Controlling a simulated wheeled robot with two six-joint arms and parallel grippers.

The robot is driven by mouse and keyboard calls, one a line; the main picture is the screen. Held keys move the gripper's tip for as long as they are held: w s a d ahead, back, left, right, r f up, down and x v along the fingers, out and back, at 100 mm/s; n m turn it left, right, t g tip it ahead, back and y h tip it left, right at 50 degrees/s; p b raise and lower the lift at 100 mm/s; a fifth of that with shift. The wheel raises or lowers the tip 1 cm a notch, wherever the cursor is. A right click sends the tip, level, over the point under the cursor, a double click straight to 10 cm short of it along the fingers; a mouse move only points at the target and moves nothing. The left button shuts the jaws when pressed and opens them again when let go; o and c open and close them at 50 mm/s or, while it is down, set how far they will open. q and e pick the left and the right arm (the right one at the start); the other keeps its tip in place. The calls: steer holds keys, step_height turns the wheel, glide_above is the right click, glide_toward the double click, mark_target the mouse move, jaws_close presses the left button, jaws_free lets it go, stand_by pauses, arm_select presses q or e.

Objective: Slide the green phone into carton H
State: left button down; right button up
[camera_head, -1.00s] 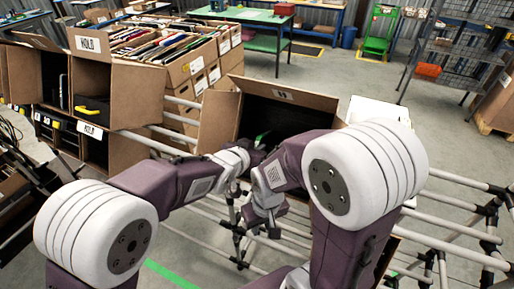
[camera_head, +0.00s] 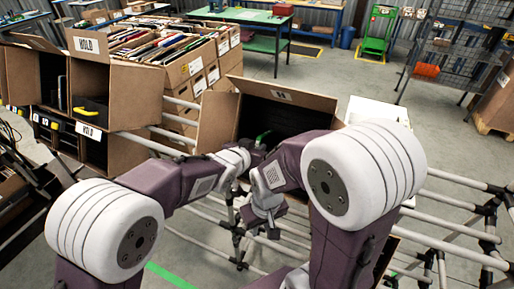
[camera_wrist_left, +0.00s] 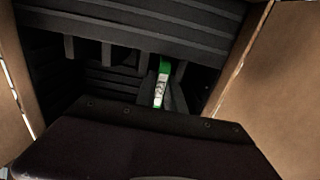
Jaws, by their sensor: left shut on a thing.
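Carton H (camera_head: 322,101) is an open, tilted brown carton with a dark ribbed and slotted inside, in the middle of the head view. The dark insert (camera_wrist_left: 140,22) fills the left wrist view. My left gripper (camera_head: 259,142) is at the carton's mouth, shut on the green phone (camera_head: 264,136). In the left wrist view the phone (camera_wrist_left: 161,84) shows as a narrow green strip with a pale label, among dark slots. I cannot tell how deep it sits. My right gripper (camera_head: 272,231) is lower, in front of the carton; its jaws are too small to read.
Brown carton walls flank my left wrist closely on both sides. Other cartons with a HOLD label (camera_head: 87,44) stand at the left. A grey pipe rack (camera_head: 455,222) carries the carton. A white object (camera_head: 372,108) stands just right of it.

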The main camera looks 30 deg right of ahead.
stand_by(0.3)
arm_select(q)
steer(key=c, duration=1.3)
jaws_free()
steer(key=shift+c, duration=0.2)
steer(key=v, duration=0.9)
steer(key=shift+p, duration=0.45)
